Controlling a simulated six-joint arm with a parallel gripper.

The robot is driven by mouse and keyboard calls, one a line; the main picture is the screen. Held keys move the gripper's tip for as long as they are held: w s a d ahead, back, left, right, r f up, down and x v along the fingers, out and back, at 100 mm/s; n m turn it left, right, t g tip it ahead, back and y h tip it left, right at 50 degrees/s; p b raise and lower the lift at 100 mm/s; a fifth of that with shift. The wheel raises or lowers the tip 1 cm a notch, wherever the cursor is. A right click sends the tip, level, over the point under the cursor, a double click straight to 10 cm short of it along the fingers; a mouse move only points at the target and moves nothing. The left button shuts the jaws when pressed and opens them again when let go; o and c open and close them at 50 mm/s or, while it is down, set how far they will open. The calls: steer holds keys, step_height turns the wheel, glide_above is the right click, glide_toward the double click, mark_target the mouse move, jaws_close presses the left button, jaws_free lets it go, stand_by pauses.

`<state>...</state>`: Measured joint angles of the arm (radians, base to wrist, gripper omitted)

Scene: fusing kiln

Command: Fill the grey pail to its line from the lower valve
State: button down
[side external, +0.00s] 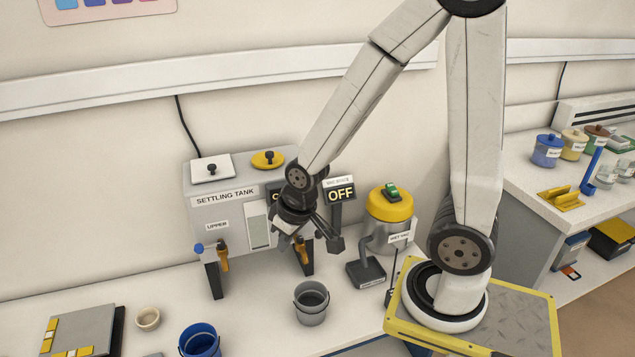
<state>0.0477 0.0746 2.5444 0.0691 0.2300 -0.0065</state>
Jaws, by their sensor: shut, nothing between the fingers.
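The grey pail (311,312) stands upright on the bench in front of the settling tank, with its handle at the rim. I cannot make out its line or any contents. The settling tank (200,190) is a grey box on dark legs. Its lower valve (302,254) shows an orange handle at the tank's right end, partly covered by my gripper. My gripper (292,236) is shut and empty, pointing down in front of the tank's right end, close to that valve. I cannot tell whether it touches the handle. The pail is below and apart from it.
The valve labelled upper (223,258) has an orange handle at left. A display (341,194) reads OFF. A yellow-lidded grey vessel (388,215) stands right of the tank. A blue pail (200,343) and small cream cup (148,319) stand at front left. Bench between pails is clear.

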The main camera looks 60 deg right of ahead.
steer(key=w+d+f+m+t+h, duration=0.2)
steer(key=w+d+f+m+h, duration=0.15)
steer(key=d+f+m, duration=0.4)
steer(key=m+h, duration=0.3)
steer(key=h, duration=0.1)
glide_toward(311, 236)
steer(key=d+r, duration=0.2)
steer(key=d, duration=0.1)
steer(key=shift+s+d+n+g, duration=0.1)
steer(key=shift+d+n+g, duration=0.1)
steer(key=shift+n+g, duration=0.1)
steer(key=x, duration=0.9)
steer(key=shift+f, duration=0.4)
